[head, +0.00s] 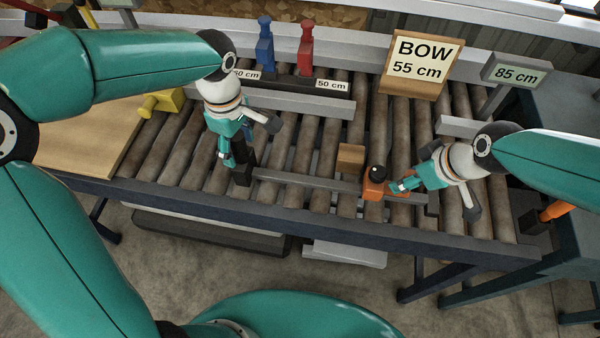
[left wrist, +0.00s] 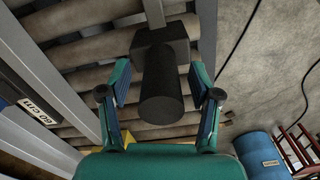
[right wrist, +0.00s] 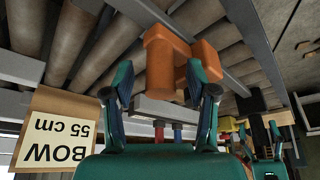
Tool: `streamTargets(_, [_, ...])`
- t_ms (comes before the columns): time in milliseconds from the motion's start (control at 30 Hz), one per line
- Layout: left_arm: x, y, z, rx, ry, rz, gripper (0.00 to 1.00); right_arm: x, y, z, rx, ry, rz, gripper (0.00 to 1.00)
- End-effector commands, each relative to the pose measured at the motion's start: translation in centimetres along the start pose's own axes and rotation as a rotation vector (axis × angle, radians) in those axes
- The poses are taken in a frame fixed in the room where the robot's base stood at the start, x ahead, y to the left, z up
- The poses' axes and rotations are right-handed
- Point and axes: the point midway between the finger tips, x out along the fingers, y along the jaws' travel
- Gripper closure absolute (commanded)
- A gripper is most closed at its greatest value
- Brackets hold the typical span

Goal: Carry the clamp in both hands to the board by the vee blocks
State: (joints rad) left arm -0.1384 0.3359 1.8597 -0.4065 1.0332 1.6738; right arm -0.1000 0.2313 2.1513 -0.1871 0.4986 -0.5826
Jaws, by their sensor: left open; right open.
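The clamp is a long grey bar (head: 310,183) lying across the rollers. It has a black end (head: 242,174) on the left and an orange end (head: 374,184) on the right. My left gripper (head: 228,160) is open at the black end. In the left wrist view the black round grip (left wrist: 161,95) stands between its fingers, with gaps at the sides. My right gripper (head: 398,188) is open at the orange end. In the right wrist view an orange part (right wrist: 163,65) lies ahead, between the open fingertips. Contact there is unclear. A light wooden board (head: 75,140) lies at far left.
A yellow piece (head: 162,102) sits at the board's right edge. A small wooden block (head: 350,158) stands behind the bar. Blue (head: 265,45) and red (head: 306,45) pieces stand in a rack at the back, left of the BOW 55 cm sign (head: 420,62). The rollers between are mostly clear.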

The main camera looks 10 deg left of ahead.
Motion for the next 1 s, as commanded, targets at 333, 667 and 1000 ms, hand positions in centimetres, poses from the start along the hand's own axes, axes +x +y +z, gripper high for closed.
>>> streamTargets(333, [0.02, -0.02, -0.01, 0.000, 0.000, -0.001, 0.57, 0.01, -0.01, 0.00, 0.000, 0.000, 0.000, 0.63])
streamTargets(667, [-0.01, -0.02, -0.03, -0.001, 0.000, 0.000, 1.00, -0.01, -0.01, -0.03, 0.000, 0.000, 0.000, 1.00])
streamTargets(1000, [-0.15, 0.01, -0.06, -0.002, 0.000, 0.003, 1.00, -0.11, 0.05, -0.17, -0.001, 0.003, 0.001, 1.00])
